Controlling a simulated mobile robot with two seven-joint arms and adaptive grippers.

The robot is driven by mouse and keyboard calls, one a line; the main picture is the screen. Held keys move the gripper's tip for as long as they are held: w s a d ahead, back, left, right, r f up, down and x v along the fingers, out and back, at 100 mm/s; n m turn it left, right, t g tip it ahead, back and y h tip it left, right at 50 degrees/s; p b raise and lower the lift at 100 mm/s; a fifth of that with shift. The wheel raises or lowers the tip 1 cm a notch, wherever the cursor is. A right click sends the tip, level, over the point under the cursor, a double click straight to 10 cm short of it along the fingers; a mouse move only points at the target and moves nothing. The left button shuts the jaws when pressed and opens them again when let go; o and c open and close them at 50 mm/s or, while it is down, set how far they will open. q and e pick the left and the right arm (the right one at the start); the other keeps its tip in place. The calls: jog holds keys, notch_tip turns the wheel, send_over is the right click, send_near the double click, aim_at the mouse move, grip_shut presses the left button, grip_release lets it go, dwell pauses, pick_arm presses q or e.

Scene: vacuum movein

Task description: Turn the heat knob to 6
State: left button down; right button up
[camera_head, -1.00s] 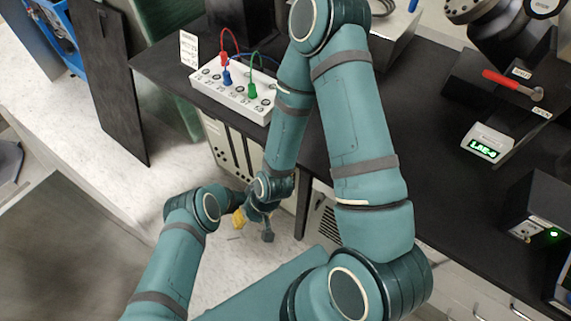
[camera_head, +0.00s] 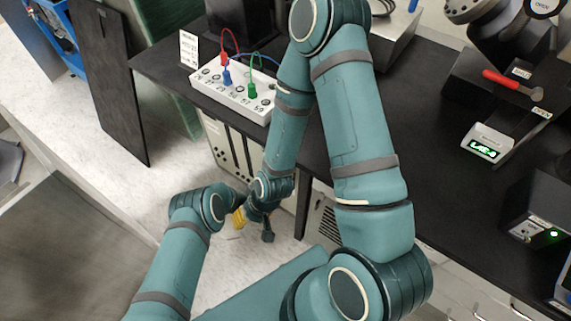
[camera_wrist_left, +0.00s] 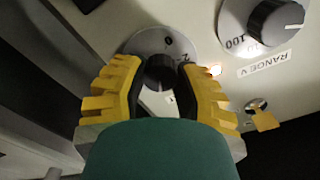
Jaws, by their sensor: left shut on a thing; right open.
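In the left wrist view my left gripper (camera_wrist_left: 158,70) has its yellow fingers closed on both sides of a dark knob (camera_wrist_left: 159,72). The knob sits on a grey dial (camera_wrist_left: 150,41) where a 0 and a 2 show; the other numbers are hidden. In the head view my right gripper (camera_head: 253,226) hangs low, open and empty, in front of the bench. The left gripper cannot be made out in the head view.
Beside the gripped knob is another knob (camera_wrist_left: 277,22) labelled RANGE V, and a small lit lamp (camera_wrist_left: 215,70). On the black bench (camera_head: 430,130) stand a white terminal box (camera_head: 215,84) with cables, a green display (camera_head: 486,148) and a red-handled tool (camera_head: 502,80).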

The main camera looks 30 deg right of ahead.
pick_arm(q)
jog(key=c, duration=0.6)
grip_release()
jog(key=v, duration=1.2)
jog(key=shift+w, duration=0.1)
